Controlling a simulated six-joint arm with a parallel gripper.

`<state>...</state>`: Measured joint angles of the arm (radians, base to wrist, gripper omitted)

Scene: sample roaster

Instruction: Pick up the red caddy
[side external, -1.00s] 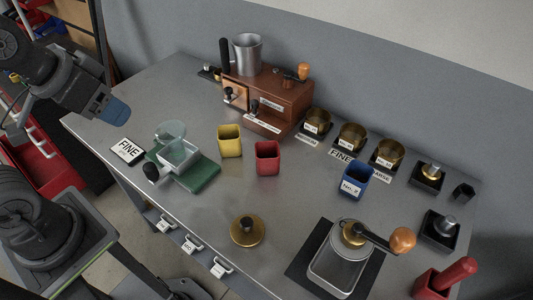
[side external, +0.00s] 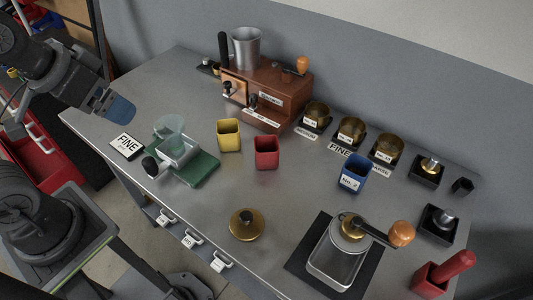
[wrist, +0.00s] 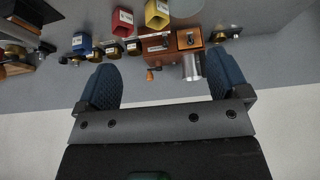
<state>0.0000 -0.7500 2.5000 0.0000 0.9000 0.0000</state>
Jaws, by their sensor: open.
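The red caddy (side external: 266,152) is a square open-topped cup standing upright near the middle of the table, just right of the yellow caddy (side external: 229,135). In the wrist view the red caddy (wrist: 122,22) shows small at the top, left of the yellow one. My gripper (side external: 123,112) is at the left in the side view, above the table's left part and well apart from the red caddy. In the wrist view my gripper (wrist: 163,85) shows two blue fingers spread wide with nothing between them.
A green-based device (side external: 190,165) with a clear funnel stands between my gripper and the caddies. A wooden roaster (side external: 265,95) stands behind. A blue caddy (side external: 355,173) and brass cups (side external: 351,131) are to the right.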

